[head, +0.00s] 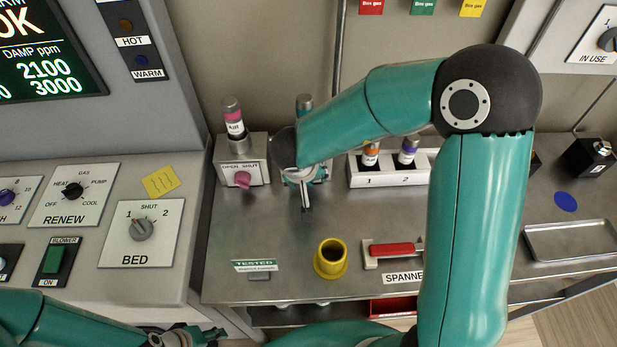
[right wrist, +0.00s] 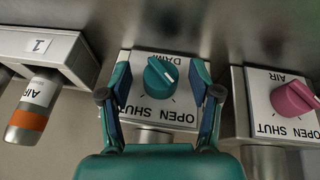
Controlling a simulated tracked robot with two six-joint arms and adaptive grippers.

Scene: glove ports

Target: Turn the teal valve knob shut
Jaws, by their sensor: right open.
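The teal valve knob (right wrist: 160,76) sits on a white OPEN/SHUT plate (right wrist: 158,110), which appears upside down in the right wrist view. Its ridge lies at a slant; I cannot tell surely which label it points to. My right gripper (right wrist: 160,82) is open, with one finger on each side of the knob. Gaps show between knob and fingers. In the head view my right gripper (head: 305,195) and wrist hide this knob. My left gripper (head: 205,337) is at the lower left, far from the valve; its jaws are too small to read.
A pink knob (head: 242,179) on a similar valve box stands left of my right gripper. A white rack (head: 388,178) with two bottles is to its right. A yellow cup (head: 331,258) and red-handled spanner (head: 393,249) lie nearer on the steel bench.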

